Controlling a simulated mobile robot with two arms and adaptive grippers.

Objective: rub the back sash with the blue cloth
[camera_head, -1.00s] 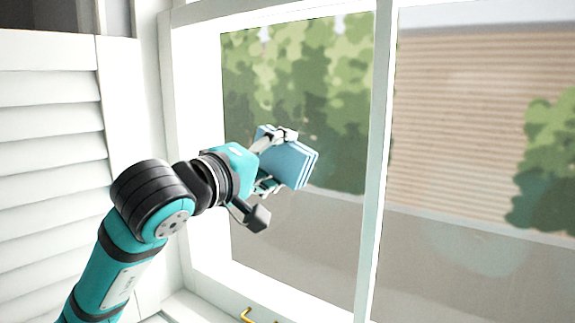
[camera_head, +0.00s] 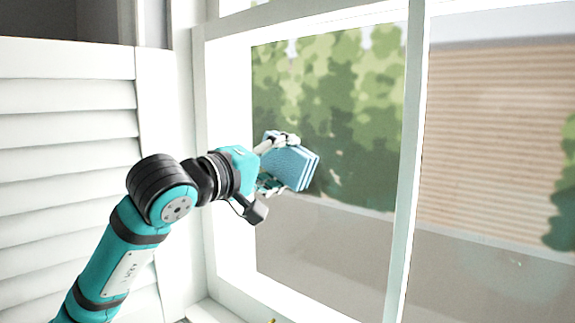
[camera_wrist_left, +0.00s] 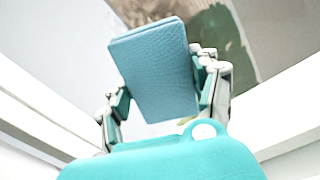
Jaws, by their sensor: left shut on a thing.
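The blue cloth (camera_head: 291,167) is a folded, layered pad. My left gripper (camera_head: 276,164) is shut on it in front of the left window pane. In the left wrist view the cloth (camera_wrist_left: 157,72) sits between the two fingers of the left gripper (camera_wrist_left: 165,95). The window sash has a white frame with an upright bar (camera_head: 408,160) to the right of the cloth. I cannot tell whether the cloth touches the glass. My right gripper is not in view.
A white louvred shutter (camera_head: 65,150) stands at the left, behind my left arm. A white sill (camera_head: 212,311) runs below the window. Trees and a slatted wall (camera_head: 490,140) show through the glass.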

